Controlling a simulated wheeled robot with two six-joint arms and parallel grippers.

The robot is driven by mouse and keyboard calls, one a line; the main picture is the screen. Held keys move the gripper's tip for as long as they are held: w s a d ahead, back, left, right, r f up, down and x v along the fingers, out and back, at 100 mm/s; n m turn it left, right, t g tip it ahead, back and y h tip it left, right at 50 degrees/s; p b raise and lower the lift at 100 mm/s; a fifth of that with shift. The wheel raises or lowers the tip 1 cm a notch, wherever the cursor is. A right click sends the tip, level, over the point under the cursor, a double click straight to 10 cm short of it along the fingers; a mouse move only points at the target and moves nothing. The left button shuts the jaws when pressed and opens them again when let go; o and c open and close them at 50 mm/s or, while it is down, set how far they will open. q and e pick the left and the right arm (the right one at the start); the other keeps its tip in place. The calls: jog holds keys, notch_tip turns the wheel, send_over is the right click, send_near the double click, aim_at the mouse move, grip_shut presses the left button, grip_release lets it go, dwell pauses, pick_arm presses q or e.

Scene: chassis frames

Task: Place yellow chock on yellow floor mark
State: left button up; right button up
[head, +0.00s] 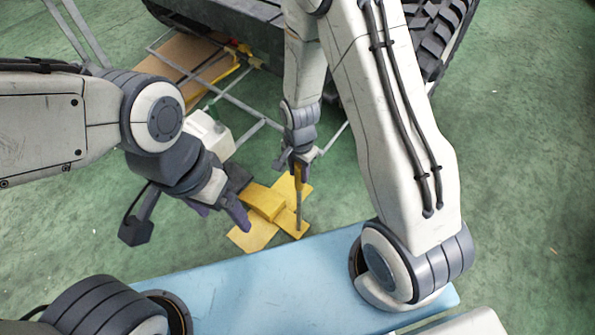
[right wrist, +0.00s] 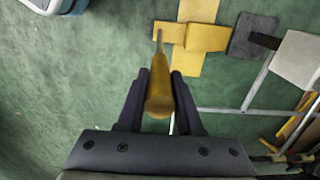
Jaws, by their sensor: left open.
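The yellow floor mark (head: 252,236) is a flat cross on the green floor; its arms also show in the right wrist view (right wrist: 188,62). The yellow chock (head: 263,201) is a thick block lying over the mark's upper-left arm and near its centre. It also shows in the right wrist view (right wrist: 210,38). My left gripper (head: 190,219) is open and empty, with one finger close to the chock's left side in the picture. My right gripper (head: 297,165) is shut on a yellow-handled tool (right wrist: 160,98) with a thin shaft, held pointing down above the mark.
A dark grey pad (right wrist: 250,36) lies beside the chock. A white container (head: 209,132) stands behind it, next to a grey metal frame (head: 236,108). The green floor at the right is clear.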

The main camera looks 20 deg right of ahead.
jog(key=o, duration=0.4)
jog(key=shift+r, duration=0.1)
notch_tip(320, 180, up, 12)
jog(key=p, duration=0.5)
jog(key=shift+p, duration=0.35)
jog(key=s+a+r+n, duration=0.2)
jog(key=s+r+n, duration=0.3)
jog(key=n, duration=0.1)
jog(key=s+a+r+n, duration=0.3)
jog(key=s+r+n, duration=0.2)
jog(key=s+n, duration=0.1)
jog(key=s+a+r+n+y, duration=0.1)
jog(key=s+a+r+n, duration=0.2)
jog(key=s+r+n, duration=0.3)
jog(key=shift+s+a, duration=0.1)
jog(key=shift+s, duration=0.15)
notch_tip(320, 180, up, 30)
jog(key=p, duration=3)
jog(key=shift+w, duration=0.1)
